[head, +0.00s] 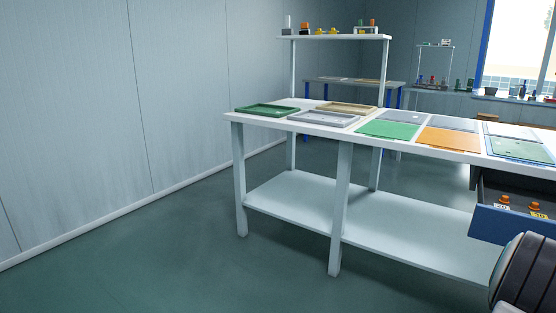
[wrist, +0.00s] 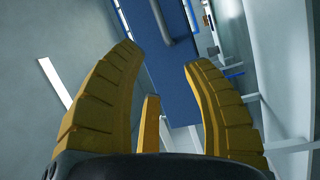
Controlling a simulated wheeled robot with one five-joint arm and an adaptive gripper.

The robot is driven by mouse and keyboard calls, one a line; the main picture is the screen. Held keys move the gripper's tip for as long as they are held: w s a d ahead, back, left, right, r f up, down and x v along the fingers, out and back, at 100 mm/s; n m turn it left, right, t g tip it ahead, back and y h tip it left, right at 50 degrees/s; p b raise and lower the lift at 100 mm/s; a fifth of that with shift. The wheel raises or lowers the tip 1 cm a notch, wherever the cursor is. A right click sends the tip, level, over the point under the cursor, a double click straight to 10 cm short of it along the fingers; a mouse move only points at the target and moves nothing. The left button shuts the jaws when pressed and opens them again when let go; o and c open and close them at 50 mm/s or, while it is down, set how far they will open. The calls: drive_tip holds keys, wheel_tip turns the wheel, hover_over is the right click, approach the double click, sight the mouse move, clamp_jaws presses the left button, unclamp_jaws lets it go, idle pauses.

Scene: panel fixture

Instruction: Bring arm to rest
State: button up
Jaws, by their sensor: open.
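My gripper (wrist: 165,60) shows in the wrist view with its yellow ribbed fingers spread apart and nothing between them. Beyond the fingers is a blue drawer front (wrist: 160,45) with a grey bar handle; the fingers look apart from it, though the distance is hard to tell. In the head view, a dark rounded part of my arm (head: 525,275) shows at the bottom right corner, and my gripper is not visible there. The blue drawer (head: 500,225) under the table stands open, with orange-topped items (head: 504,201) inside.
The white table (head: 235,115) carries a green tray (head: 265,111), a grey tray (head: 323,119), a tan tray and several coloured panels, such as an orange one (head: 448,141). A lower shelf (head: 300,205) runs under it. The floor (head: 170,260) at left is clear.

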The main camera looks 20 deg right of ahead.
drive_tip(key=w+a+r+t+y+p, duration=0.3)
drive_tip(key=w+a+r+y+p, duration=0.3)
drive_tip(key=w+a+r+p, duration=0.8)
drive_tip(key=w+a+r+y+p, duration=0.2)
drive_tip(key=a+r+y+p, duration=0.15)
drive_tip(key=a, duration=0.35)
drive_tip(key=w+a+r+y+p, duration=0.2)
drive_tip(key=a+p, duration=0.2)
drive_tip(key=a, duration=0.3)
drive_tip(key=s+a+r+m+g+y+p, duration=0.1)
drive_tip(key=s+a+r+y+p, duration=0.1)
drive_tip(key=a+r+p, duration=0.35)
drive_tip(key=s+a+r+g+y+p, duration=0.1)
drive_tip(key=s+a+r+y+p, duration=0.15)
drive_tip(key=a, duration=0.55)
drive_tip(key=s+a+r+g+y+p, duration=0.2)
drive_tip(key=s+a+r+p, duration=0.4)
drive_tip(key=s+a+p, duration=0.3)
drive_tip(key=s+a+g, duration=0.1)
drive_tip(key=s, duration=0.2)
drive_tip(key=shift+r+m, duration=0.4)
